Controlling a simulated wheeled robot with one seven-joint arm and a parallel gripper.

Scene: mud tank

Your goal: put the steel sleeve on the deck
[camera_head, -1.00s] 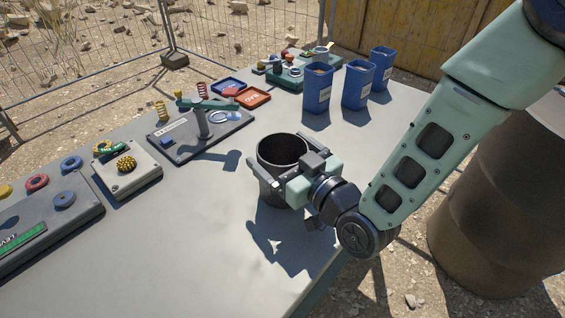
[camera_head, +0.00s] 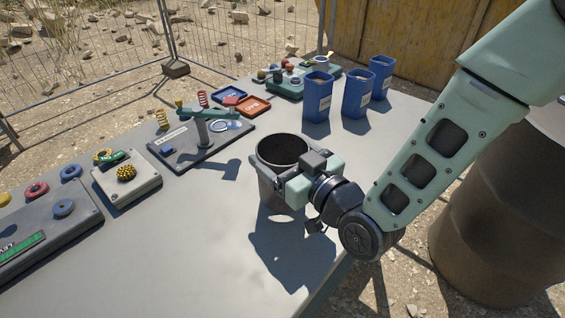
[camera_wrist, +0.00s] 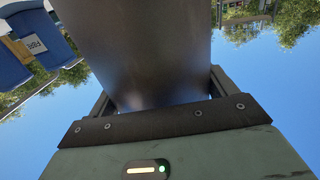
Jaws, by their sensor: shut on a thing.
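The steel sleeve (camera_head: 270,184) is a dark grey, open-topped cylinder, close to upright in the head view. My gripper (camera_head: 284,178) is shut on it from the right. The sleeve's dark wall (camera_wrist: 140,45) fills the middle of the wrist view, between the fingers. The deck seems to be the pale grey tabletop (camera_head: 185,255). The sleeve is over its right part, and a broad shadow of sleeve and gripper lies on the top below. I cannot tell whether the sleeve's lower edge touches the surface.
Three blue bins (camera_head: 357,92) stand behind the sleeve. A grey board with a green lever (camera_head: 205,135) lies to its left, with button boxes (camera_head: 127,178) further left. Small red and blue trays (camera_head: 254,105) lie behind. The front middle of the table is clear. A brown drum (camera_head: 490,225) stands at right.

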